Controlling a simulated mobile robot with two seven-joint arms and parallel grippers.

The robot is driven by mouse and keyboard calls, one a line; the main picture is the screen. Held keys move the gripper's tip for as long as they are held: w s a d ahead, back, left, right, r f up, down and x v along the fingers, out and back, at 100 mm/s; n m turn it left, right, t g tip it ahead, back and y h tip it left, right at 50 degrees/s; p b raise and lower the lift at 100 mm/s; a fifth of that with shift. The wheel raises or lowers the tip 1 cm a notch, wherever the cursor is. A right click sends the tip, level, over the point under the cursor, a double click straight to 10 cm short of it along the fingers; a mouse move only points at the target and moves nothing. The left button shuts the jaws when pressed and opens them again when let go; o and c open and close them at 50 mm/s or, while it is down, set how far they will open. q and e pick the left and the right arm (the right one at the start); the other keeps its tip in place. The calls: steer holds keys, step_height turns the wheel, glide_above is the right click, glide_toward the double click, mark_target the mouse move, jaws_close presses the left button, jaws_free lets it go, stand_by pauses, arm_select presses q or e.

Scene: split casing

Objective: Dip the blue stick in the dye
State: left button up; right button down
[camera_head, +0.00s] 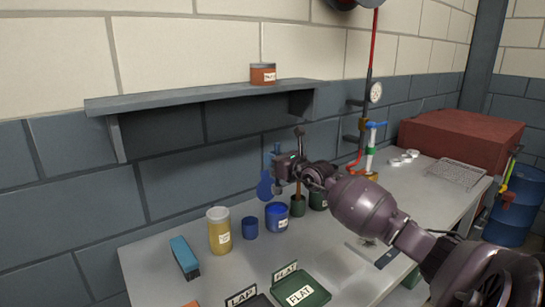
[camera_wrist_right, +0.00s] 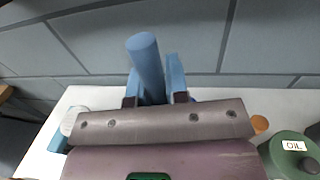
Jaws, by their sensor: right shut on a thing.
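My right gripper (camera_head: 273,168) is above the row of jars at the wall side of the table. It is shut on the blue stick (camera_wrist_right: 146,62), a plain round rod between its blue fingers in the right wrist view. In the head view the blue stick (camera_head: 264,187) shows as a rounded blue shape, held above the jars. A blue jar with a white label (camera_head: 277,219) stands below and right of it, and a smaller blue cup (camera_head: 250,228) stands to the left. The labels are too small to read, so I cannot tell which holds dye. My left gripper is not in view.
A yellow jar (camera_head: 219,236) and a blue block (camera_head: 184,258) stand at left. A shelf (camera_head: 210,93) with an orange tin (camera_head: 263,74) hangs above.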

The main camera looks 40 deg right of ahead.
arm_select(q)
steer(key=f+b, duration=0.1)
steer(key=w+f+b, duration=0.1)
steer(key=b, duration=0.1)
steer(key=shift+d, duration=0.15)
arm_select(e)
step_height(320, 180, down, 6)
steer(key=shift+r, duration=0.2)
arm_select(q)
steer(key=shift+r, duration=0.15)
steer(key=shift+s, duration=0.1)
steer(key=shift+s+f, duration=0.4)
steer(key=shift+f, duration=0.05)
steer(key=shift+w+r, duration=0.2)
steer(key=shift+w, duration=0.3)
arm_select(e)
steer(key=shift+f, duration=0.35)
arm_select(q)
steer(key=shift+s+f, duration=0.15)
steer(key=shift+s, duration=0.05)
arm_select(e)
steer(key=shift+f, duration=0.15)
